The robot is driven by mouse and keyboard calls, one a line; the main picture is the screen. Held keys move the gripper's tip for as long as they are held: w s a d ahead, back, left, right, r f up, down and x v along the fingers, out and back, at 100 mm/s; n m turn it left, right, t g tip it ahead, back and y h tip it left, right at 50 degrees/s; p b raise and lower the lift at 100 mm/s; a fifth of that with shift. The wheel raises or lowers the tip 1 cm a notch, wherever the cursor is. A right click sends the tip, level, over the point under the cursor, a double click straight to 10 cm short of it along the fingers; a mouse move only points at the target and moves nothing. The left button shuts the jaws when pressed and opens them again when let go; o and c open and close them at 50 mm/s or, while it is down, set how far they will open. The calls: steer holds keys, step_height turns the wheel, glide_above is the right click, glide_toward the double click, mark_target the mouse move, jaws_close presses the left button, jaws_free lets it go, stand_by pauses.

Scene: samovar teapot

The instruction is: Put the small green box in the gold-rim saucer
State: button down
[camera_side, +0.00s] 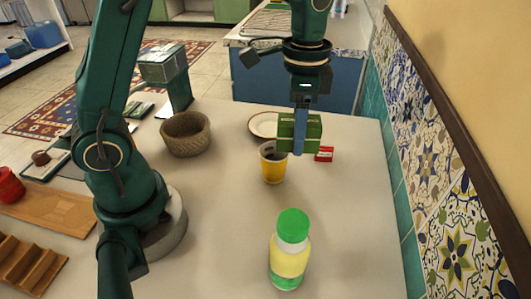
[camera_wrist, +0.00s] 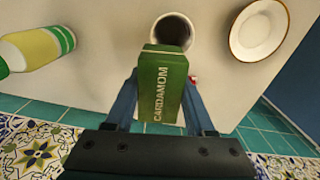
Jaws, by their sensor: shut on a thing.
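My gripper (camera_side: 299,142) is shut on the small green box (camera_side: 313,131), holding it above the table. In the wrist view the box (camera_wrist: 163,84) reads "CARDAMOM" and sits between the two fingers of my gripper (camera_wrist: 161,100). The gold-rim saucer (camera_wrist: 236,48) is white and lies on the table, to the upper right of the box in the wrist view. In the side view the saucer (camera_side: 256,125) is behind and left of the box, partly hidden by it. The saucer's visible part is bare.
A yellow cup (camera_side: 272,167) stands just below the held box in the side view. A small red box (camera_side: 324,154) lies beside it. A green-capped bottle (camera_side: 290,252) stands in front, and a woven basket (camera_side: 186,135) is at left. A tiled wall (camera_side: 428,160) bounds the right.

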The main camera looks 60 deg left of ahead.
steer(key=shift+a+r+m, duration=0.3)
steer(key=shift+a+r, duration=0.05)
steer(key=shift+a, duration=0.1)
steer(key=shift+r+m, duration=0.1)
steer(key=shift+m, duration=0.4)
steer(key=shift+w+a+r+m, duration=0.1)
steer(key=shift+a+r+m, duration=0.05)
steer(key=shift+a+m, duration=0.3)
steer(key=s+a, duration=0.3)
steer(key=a, duration=2)
glide_above(270, 129)
steer(key=shift+n, duration=0.45)
step_height(270, 129, down, 6)
steer(key=shift+a+r, duration=0.1)
steer(key=shift+f, duration=2.05)
